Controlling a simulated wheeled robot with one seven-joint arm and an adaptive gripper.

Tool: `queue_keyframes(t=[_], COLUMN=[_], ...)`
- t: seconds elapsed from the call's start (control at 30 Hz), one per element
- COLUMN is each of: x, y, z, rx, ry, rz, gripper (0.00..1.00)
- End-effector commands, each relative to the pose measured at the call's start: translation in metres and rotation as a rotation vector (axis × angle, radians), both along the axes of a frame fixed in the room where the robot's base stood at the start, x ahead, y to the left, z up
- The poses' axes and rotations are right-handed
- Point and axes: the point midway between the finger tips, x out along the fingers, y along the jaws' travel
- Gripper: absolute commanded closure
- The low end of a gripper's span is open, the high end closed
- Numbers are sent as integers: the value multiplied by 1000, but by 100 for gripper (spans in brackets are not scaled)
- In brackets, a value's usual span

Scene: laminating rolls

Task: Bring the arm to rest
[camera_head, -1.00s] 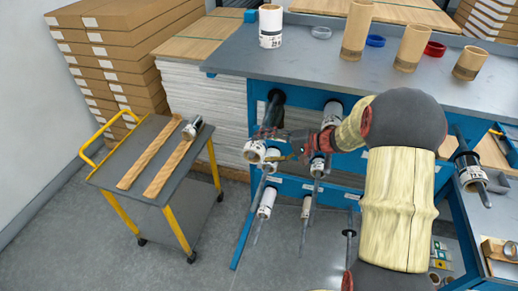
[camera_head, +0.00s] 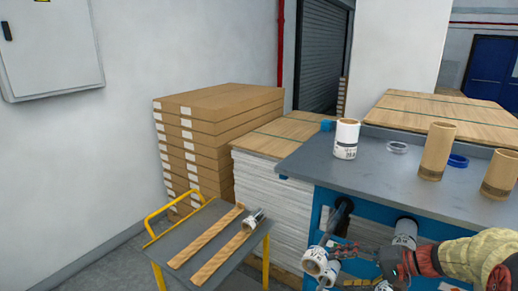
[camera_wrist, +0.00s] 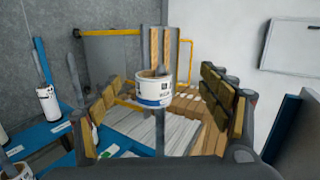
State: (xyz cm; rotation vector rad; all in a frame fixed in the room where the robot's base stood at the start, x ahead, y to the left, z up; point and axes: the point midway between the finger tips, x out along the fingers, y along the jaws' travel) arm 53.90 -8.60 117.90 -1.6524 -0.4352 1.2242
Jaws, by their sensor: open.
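My gripper (camera_head: 345,262) is at the lower right of the head view, in front of the blue bench. In the wrist view its two fingers stand wide apart, with the gripper (camera_wrist: 163,106) open. A white labelled roll (camera_wrist: 153,93) on a peg shows between the fingers. I cannot tell how far beyond the fingertips it is, but no finger visibly touches it. A white roll also shows beside my gripper in the head view (camera_head: 314,262). My forearm runs off the right edge of the head view.
A cart (camera_head: 190,235) with wooden strips stands at the left. Stacked cartons (camera_head: 215,125) and boards (camera_head: 275,180) stand behind it.

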Motion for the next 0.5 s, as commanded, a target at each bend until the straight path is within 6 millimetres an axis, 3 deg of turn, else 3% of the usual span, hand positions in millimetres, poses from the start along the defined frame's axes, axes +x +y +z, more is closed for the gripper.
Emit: queue_keyframes(t=[0.03, 0.1, 0.2, 0.33, 0.5], x=[-15, -41, -80, -129, -186], y=[24, 50, 77, 97, 103], z=[8, 13, 18, 22, 25], rx=[-64, -161, -309, -507, -761], ry=[17, 52, 86, 92, 34], rz=[51, 110, 176, 232, 260], gripper=[22, 22, 22, 22, 22])
